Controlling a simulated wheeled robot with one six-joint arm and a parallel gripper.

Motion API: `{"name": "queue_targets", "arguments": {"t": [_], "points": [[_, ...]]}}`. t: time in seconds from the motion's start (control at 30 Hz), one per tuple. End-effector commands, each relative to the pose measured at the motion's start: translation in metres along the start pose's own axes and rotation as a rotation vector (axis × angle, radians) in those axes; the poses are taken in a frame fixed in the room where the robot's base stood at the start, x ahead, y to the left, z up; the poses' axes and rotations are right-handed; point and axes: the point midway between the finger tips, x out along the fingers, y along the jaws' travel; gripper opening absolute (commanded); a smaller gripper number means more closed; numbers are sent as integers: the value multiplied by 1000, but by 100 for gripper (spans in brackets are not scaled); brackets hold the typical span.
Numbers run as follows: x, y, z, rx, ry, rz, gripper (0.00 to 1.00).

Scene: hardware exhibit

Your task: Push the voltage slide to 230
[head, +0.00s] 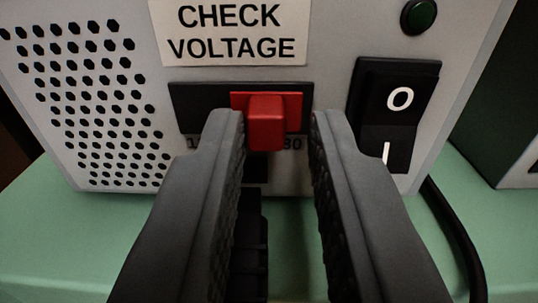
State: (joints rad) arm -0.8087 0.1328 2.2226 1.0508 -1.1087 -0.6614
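The voltage slide (267,122) is a red plate with a raised red knob, at the right end of its black slot (198,98) on the light grey panel. Below the slot, a "1" shows at the left and "30" at the right; the other label digits are hidden. My gripper (277,118) is open, with its two dark fingers on either side of the knob. The left fingertip appears very close to the knob's left side; I cannot tell whether they touch. A clear gap shows between the knob and the right finger.
A "CHECK VOLTAGE" label (232,32) is above the slot. A black cable (455,235) runs over the green table (45,245). Another box (505,110) stands at right.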

Motion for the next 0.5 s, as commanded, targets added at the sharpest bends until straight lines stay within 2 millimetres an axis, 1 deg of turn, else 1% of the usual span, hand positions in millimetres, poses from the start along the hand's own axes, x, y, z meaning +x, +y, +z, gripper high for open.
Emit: {"name": "queue_targets", "arguments": {"t": [0.03,0.07,0.37,0.5], "points": [[0,0,0,0,0,0,30],[0,0,0,0,0,0,35],[-1,-1,0,0,0,-2,35],[-11,-2,-1,0,0,-4,35]]}}
